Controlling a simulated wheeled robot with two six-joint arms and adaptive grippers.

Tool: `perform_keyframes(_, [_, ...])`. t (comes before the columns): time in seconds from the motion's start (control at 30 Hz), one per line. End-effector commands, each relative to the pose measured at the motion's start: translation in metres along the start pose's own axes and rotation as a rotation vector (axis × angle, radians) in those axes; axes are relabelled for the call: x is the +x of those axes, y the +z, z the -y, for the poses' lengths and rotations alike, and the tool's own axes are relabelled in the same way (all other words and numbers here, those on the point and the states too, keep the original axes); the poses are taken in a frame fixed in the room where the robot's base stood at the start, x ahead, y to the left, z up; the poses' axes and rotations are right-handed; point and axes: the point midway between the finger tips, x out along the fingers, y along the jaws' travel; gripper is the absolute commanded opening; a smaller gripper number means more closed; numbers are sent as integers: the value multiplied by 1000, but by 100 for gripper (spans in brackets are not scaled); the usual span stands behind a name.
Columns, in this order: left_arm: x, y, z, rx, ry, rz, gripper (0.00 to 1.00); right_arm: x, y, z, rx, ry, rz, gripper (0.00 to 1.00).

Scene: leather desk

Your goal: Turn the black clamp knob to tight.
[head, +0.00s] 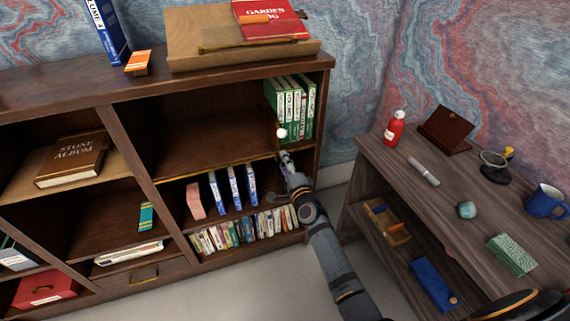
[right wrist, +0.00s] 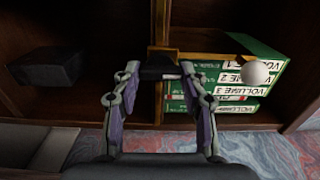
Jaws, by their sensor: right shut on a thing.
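The black clamp knob (right wrist: 160,68) sits between the fingertips of my right gripper (right wrist: 159,74) in the right wrist view, against a brass frame (right wrist: 198,57). The fingers touch it from both sides and are shut on it. In the head view my right gripper (head: 285,160) is at the front edge of the shelf, just below the green volumes (head: 291,105). The knob is too small or hidden to make out there. Which way it is turned cannot be told.
A white ball (right wrist: 255,72) is close to the right of the gripper, in front of the green volumes. A dark block (right wrist: 45,66) stands at left in the right wrist view. The desk (head: 400,170) is at right.

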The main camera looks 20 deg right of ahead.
Motion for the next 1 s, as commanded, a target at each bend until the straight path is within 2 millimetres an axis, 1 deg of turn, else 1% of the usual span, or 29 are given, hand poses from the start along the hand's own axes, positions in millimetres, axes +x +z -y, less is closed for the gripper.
perform_keyframes(0.47, [0,-1,0,0,0,-1,50,0,0,-2,15,3,0,11])
perform_keyframes(0.5, [0,-2,0,0,0,-2,50,0,0,-2,15,3,0,45])
perform_keyframes(0.63, [0,-3,0,0,0,-5,50,0,0,-1,14,2,0,63])
perform_keyframes(0.67, [0,-4,0,0,1,-5,50,0,0,-1,14,2,0,66])
perform_keyframes(0.93, [0,-4,-2,-2,2,-5,50,0,0,-1,13,1,0,66])
perform_keyframes(1.0, [0,-4,-1,-2,2,-4,50,-3,0,-1,13,1,0,66])
